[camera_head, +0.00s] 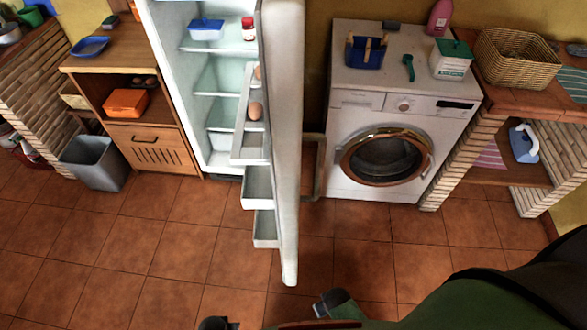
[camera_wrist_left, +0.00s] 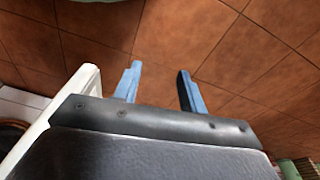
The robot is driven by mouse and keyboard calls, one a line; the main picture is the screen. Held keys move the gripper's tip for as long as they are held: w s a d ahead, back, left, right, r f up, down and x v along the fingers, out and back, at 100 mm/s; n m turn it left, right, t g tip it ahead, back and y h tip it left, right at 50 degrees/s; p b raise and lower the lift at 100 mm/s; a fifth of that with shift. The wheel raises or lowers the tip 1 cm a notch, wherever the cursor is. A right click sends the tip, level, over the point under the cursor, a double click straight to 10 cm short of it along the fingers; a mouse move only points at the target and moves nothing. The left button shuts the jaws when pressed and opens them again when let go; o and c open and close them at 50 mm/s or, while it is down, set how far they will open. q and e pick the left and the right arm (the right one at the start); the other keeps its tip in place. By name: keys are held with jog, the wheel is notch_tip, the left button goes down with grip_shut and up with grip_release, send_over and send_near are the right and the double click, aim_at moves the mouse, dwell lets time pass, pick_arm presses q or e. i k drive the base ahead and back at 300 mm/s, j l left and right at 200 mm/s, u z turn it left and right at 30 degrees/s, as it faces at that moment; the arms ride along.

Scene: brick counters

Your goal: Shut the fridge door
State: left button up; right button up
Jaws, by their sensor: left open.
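The fridge (camera_head: 180,90) stands at the back, left of centre, with its shelves exposed. Its white door (camera_head: 285,140) is swung wide open, pointing out into the room, with its shelved inner side facing left. A long handle (camera_head: 320,170) is on the door's right side. My left gripper (camera_wrist_left: 160,72) is open and empty, its two bluish fingers apart above the tiled floor. A white bar at the left of the wrist view (camera_wrist_left: 85,82) looks like part of the door; contact is unclear. Dark gripper parts show at the head view's bottom edge, below the door.
A washing machine (camera_head: 390,120) stands right of the door, and a brick counter (camera_head: 500,125) is further right. A wooden cabinet (camera_head: 150,140) and grey bin (camera_head: 95,162) are left of the fridge. Eggs (camera_head: 255,110) sit in the door shelf. The floor left of the door is clear.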

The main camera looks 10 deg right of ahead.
aim_at(269, 148)
jog(key=i+l+u, duration=0.1)
jog(key=l, duration=0.4)
jog(key=i+l+u, duration=0.15)
jog(key=l, duration=0.4)
jog(key=l+u, duration=0.1)
jog(key=l, duration=0.4)
jog(key=k+l+u, duration=0.15)
jog(key=k+l, duration=0.45)
jog(key=k+l+u, duration=0.1)
jog(key=k+l, duration=0.45)
jog(key=k, duration=0.15)
